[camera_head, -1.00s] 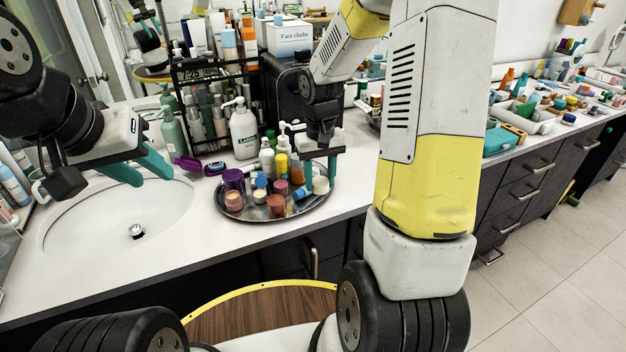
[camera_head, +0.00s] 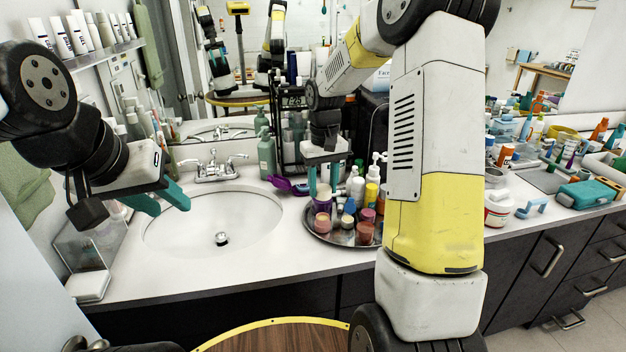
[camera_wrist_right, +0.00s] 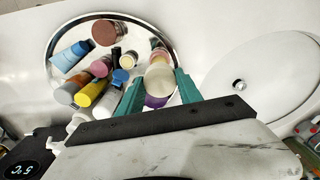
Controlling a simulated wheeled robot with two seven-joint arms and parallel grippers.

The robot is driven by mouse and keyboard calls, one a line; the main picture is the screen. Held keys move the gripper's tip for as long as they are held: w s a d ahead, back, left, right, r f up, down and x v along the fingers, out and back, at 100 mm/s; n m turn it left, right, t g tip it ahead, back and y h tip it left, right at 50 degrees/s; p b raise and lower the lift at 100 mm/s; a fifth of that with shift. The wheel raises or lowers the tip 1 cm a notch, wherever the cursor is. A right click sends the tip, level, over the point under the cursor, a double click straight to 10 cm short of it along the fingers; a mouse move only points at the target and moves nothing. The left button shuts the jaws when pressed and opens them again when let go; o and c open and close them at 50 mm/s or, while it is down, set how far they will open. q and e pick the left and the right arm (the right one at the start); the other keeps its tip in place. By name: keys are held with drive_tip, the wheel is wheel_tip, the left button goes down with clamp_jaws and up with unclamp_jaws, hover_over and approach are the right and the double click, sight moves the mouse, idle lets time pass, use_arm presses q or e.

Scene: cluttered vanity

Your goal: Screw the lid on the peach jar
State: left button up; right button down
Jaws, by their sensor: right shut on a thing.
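The peach jar (camera_head: 322,222) stands at the left front of a round metal tray (camera_head: 336,240); its pale top faces up. In the right wrist view it is mostly hidden behind a round cream lid (camera_wrist_right: 160,78). My right gripper (camera_head: 323,190) is shut on this lid, between its teal fingers, over the left part of the tray. A purple jar (camera_head: 323,205) stands just behind the peach jar, below the fingers; part of it also shows in the right wrist view (camera_wrist_right: 155,102). My left gripper (camera_head: 160,204) is open and empty over the sink's left side.
Several small jars and bottles crowd the tray, including a yellow bottle (camera_head: 371,194) and a dark red jar (camera_head: 365,233). The sink (camera_head: 215,235) lies left of the tray. A purple brush (camera_head: 288,185) and a green pump bottle (camera_head: 266,155) are behind.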

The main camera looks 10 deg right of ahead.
drive_tip(key=shift+f, duration=0.15)
hover_over(323, 217)
drive_tip(key=shift+f, duration=2.65)
drive_tip(key=shift+f, duration=1.65)
drive_tip(key=c, duration=1.7)
unclamp_jaws()
drive_tip(key=shift+w, duration=0.1)
clamp_jaws()
drive_tip(key=m, duration=0.4)
drive_tip(key=shift+f+m, duration=0.1)
drive_tip(key=shift+m, duration=0.3)
